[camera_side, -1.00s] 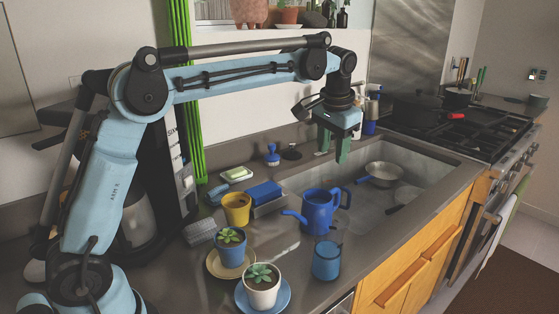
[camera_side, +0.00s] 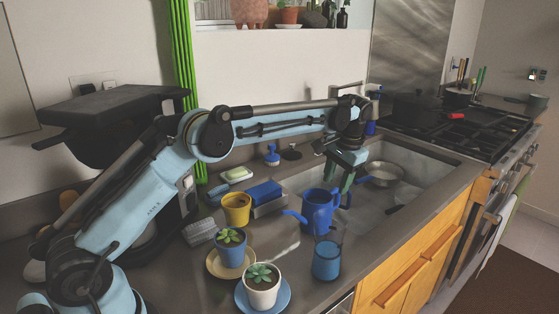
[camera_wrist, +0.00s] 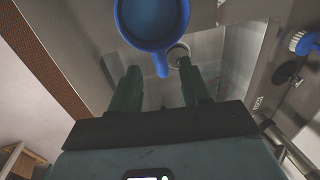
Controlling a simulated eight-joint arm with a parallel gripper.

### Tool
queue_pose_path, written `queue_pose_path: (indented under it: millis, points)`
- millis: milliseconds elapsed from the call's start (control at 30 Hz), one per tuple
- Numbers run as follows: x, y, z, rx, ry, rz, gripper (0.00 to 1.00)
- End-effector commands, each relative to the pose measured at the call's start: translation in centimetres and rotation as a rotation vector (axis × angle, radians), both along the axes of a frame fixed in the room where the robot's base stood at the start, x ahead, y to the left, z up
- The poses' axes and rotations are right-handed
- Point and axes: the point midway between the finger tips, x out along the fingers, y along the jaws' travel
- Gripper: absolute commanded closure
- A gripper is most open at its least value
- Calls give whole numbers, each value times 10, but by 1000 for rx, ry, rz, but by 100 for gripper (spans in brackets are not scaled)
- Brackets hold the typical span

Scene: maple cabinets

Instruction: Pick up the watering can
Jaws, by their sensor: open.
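The blue watering can (camera_side: 318,212) stands upright at the sink's near edge in the side view, its spout toward the left. Its handle is on the right, partly hidden by my gripper (camera_side: 345,187), which is low over the sink beside it. In the wrist view the can's round body (camera_wrist: 152,18) is at the top. Its handle (camera_wrist: 161,64) points down toward the gap between the fingertips of my gripper (camera_wrist: 159,72). The green fingers are apart with nothing held. Whether the handle lies fully between them I cannot tell.
A blue glass (camera_side: 326,262) stands in front of the can. A pan (camera_side: 384,172) lies in the sink.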

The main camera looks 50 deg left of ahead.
Motion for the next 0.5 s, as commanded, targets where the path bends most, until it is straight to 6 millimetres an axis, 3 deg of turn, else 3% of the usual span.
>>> queue_pose_path:
  millis: [267,500]
  points:
    - [0,5,-20,0,0,1,53]
    - [0,13,-52,0,-1,1,53]
